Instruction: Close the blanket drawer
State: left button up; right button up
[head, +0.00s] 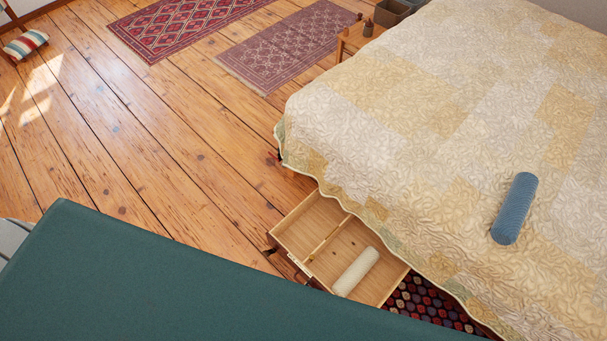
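The blanket drawer (308,214) is a pale wooden drawer standing open, pulled out from under the bed (410,110). A thin divider splits it. A rolled cream blanket or bolster (356,271) lies in the compartment on the right; the other compartment looks empty. The drawer's front faces the lower left, with a dark handle and a small pale label partly showing. Its lower end is partly hidden behind a teal surface. Neither of my grippers is in view.
A large flat teal surface (170,285) fills the lower left foreground, close to the drawer front. A blue bolster (514,208) lies on the patchwork quilt. A dark patterned rug (430,305) shows beside the drawer. Open plank floor (180,150) stretches left, with two rugs beyond.

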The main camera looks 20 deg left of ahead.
aim_at(300, 233)
jog(key=k+l+u, duration=0.3)
jog(key=k, duration=0.2)
jog(key=k+u, duration=0.3)
jog(key=k, duration=0.25)
